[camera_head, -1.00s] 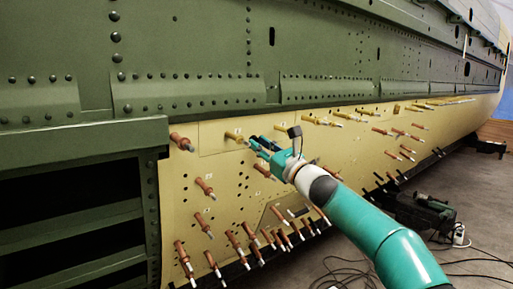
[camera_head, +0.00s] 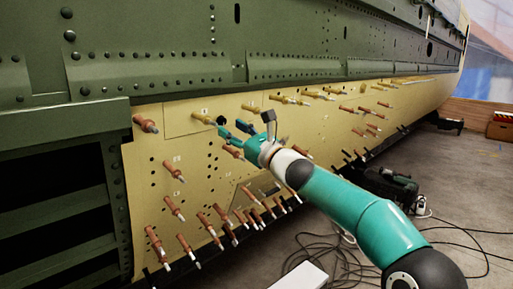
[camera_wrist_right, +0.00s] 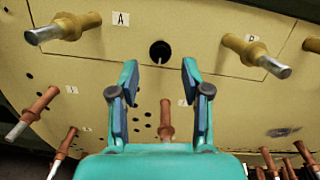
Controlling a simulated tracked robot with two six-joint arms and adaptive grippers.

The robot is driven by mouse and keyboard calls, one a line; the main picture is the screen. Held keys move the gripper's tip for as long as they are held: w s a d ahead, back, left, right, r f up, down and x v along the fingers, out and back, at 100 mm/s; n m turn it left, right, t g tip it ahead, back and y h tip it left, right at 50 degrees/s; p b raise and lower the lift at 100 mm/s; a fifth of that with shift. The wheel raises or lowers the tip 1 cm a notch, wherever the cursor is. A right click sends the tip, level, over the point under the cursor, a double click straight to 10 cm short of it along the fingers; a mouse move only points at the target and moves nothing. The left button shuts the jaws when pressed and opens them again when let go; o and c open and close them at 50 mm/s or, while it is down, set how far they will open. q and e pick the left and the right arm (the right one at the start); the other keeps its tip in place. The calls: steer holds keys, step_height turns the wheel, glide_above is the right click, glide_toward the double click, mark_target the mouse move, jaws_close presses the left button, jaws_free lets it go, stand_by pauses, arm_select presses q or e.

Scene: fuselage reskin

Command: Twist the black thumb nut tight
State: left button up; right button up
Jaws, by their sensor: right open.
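The black thumb nut (camera_wrist_right: 160,52) is a small dark round piece on the yellow panel, between the labels A and B in the right wrist view. In the head view it shows as a dark spot (camera_head: 221,120) just left of my fingertips. My right gripper (camera_wrist_right: 160,76) is open and empty, its two teal fingers spread to either side below the nut in the wrist view. The fingers look apart from the nut. In the head view the right gripper (camera_head: 234,129) is close to the panel. My left gripper is not in view.
Yellow-bodied fasteners stick out on both sides of the nut, one left (camera_wrist_right: 68,27) and one right (camera_wrist_right: 250,50). A copper-coloured fastener (camera_wrist_right: 166,118) shows between my fingers, lower down. Several more stud the panel (camera_head: 190,150). Cables (camera_head: 330,262) lie on the floor.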

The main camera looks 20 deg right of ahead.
steer(key=v, duration=0.9)
steer(key=shift+s+f, duration=0.2)
steer(key=shift+s, duration=0.1)
steer(key=shift+f, duration=0.1)
